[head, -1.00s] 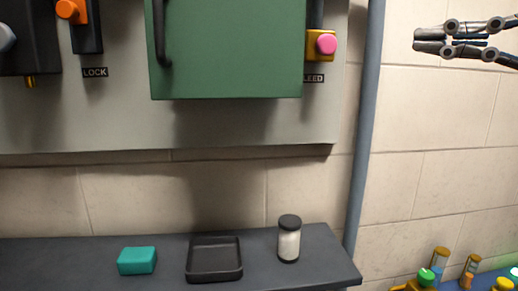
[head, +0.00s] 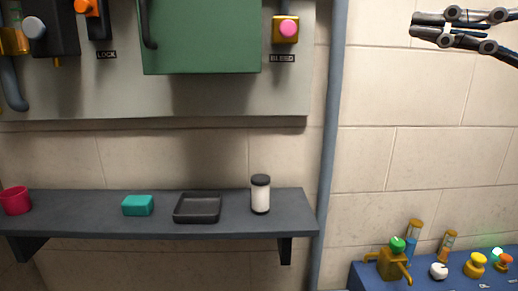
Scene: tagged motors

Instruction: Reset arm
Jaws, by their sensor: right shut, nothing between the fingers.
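My right gripper (head: 414,25) is in the upper right of the head view, in front of the bare wall. Its fingers are together and point left, with nothing between them. It is apart from the panel, the shelf and everything on them. My left gripper is not in view.
A dark wall shelf (head: 100,228) holds a red cup (head: 15,201), a teal block (head: 138,205), a black tray (head: 198,208) and a white jar (head: 260,195). Above hangs a panel with a green door (head: 200,40). A vertical pipe (head: 329,130) and a blue surface (head: 365,281) with fittings stand right.

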